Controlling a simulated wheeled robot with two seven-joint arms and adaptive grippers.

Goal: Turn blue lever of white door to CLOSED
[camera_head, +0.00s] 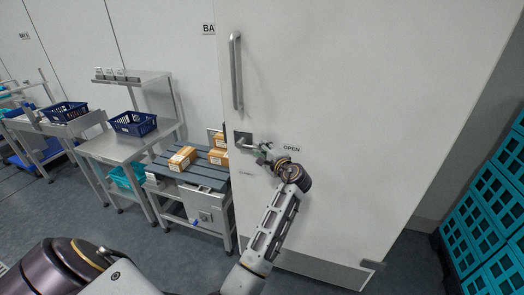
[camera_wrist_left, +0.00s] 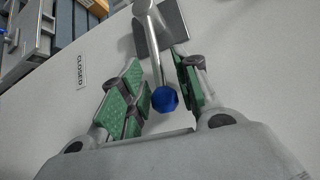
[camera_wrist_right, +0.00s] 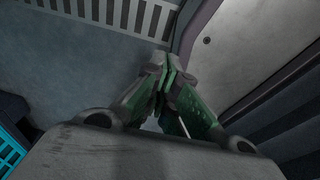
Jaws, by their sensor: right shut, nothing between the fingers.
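The white door (camera_head: 340,90) has a metal lever on a steel plate (camera_head: 243,137). The lever (camera_wrist_left: 156,50) ends in a blue knob (camera_wrist_left: 164,99). In the head view the lever points right, toward the OPEN label (camera_head: 291,148). The CLOSED label (camera_wrist_left: 81,71) shows in the left wrist view, to the left of the lever. My left gripper (camera_head: 263,155) is at the lever's end and hides most of it. In the left wrist view it is open, its green-padded fingers on either side of the knob. My right gripper (camera_wrist_right: 166,62) is shut and empty, away from the door.
A vertical door handle (camera_head: 236,72) is above the lever. Left of the door stands a slatted table (camera_head: 205,177) with boxes (camera_head: 182,158), beside a steel table (camera_head: 110,148) with a blue basket (camera_head: 133,123). Teal crates (camera_head: 490,210) are stacked at the right. Floor shows below the door.

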